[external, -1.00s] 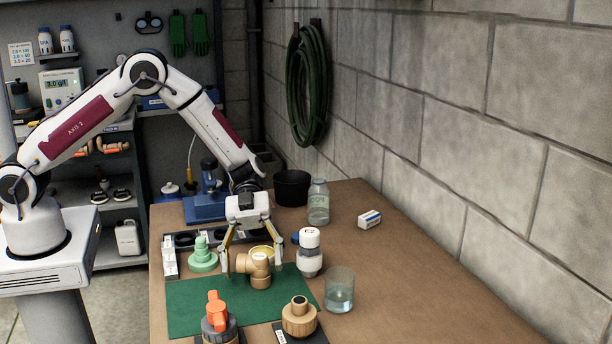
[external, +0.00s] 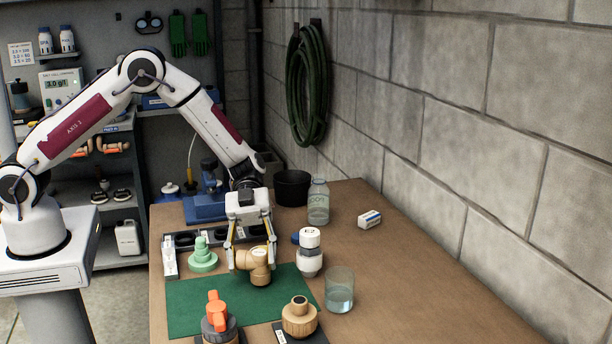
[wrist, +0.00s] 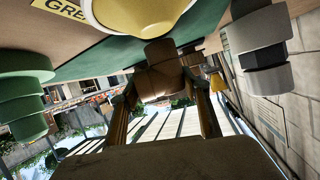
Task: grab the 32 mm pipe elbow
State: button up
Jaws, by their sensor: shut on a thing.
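The tan pipe elbow (external: 259,274) is over the green mat (external: 190,305), with one round opening facing sideways. My gripper (external: 252,262) points down with a finger on each side of the elbow and is shut on it. In the wrist view the elbow (wrist: 160,72) sits between the two fingers (wrist: 160,95). I cannot tell whether it still touches the mat.
A green stepped fitting (external: 202,257) stands left of my gripper, and a grey-white fitting (external: 309,262) stands close to the right. An orange-handled valve (external: 215,315), another tan fitting (external: 298,317) and a glass (external: 339,290) stand in front.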

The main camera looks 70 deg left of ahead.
aim_at(251, 253)
jog(key=shift+r, duration=4.6)
